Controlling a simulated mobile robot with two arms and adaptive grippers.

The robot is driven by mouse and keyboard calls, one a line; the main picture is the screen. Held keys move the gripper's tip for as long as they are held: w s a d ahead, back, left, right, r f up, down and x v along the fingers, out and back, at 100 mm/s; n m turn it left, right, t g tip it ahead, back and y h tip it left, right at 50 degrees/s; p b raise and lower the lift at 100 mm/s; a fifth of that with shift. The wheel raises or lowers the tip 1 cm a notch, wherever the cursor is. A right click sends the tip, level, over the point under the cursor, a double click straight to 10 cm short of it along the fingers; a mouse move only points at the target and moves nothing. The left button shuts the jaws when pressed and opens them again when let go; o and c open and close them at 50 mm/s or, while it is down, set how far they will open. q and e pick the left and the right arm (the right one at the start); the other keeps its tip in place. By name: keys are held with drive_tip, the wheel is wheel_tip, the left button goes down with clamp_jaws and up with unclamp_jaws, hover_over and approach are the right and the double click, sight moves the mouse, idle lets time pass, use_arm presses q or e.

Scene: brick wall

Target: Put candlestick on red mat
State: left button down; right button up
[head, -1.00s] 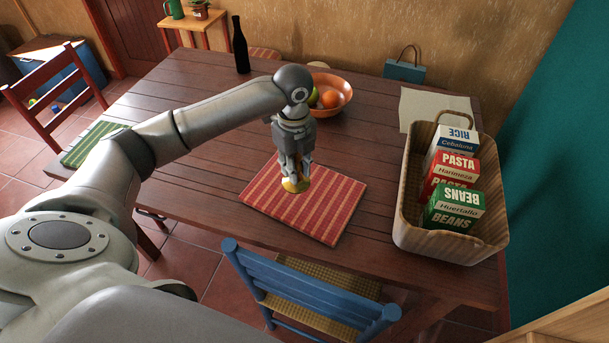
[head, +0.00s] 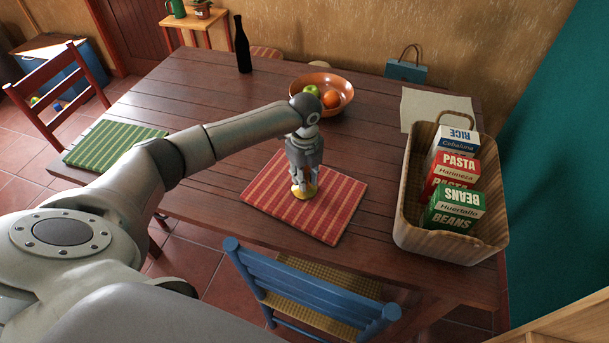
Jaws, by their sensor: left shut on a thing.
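The red striped mat (head: 335,207) lies flat on the wooden table, near its front edge. My left gripper (head: 304,188) points down over the upper middle of the mat. It is shut on the candlestick (head: 304,194), of which only a small yellow, brass-like part shows below the fingers. The rest of it is hidden by the gripper. The yellow part is at or just above the mat's surface; I cannot tell whether it touches. My right gripper is not in view.
An orange bowl of fruit (head: 340,86) stands behind the gripper. A dark bottle (head: 242,46) is at the back. A wicker basket with boxes (head: 412,218) stands right of the mat. A green striped mat (head: 112,146) lies left. A blue chair (head: 300,281) is in front.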

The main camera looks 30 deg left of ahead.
use_arm(q)
drive_tip(key=c, duration=1.7)
unclamp_jaws()
drive_tip(key=shift+f, duration=0.15)
drive_tip(key=o, duration=0.4)
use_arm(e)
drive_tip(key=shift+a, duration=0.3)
use_arm(q)
wheel_tip(320, 180, up, 12)
drive_tip(key=shift+r+b, duration=0.2)
drive_tip(key=shift+b, duration=0.2)
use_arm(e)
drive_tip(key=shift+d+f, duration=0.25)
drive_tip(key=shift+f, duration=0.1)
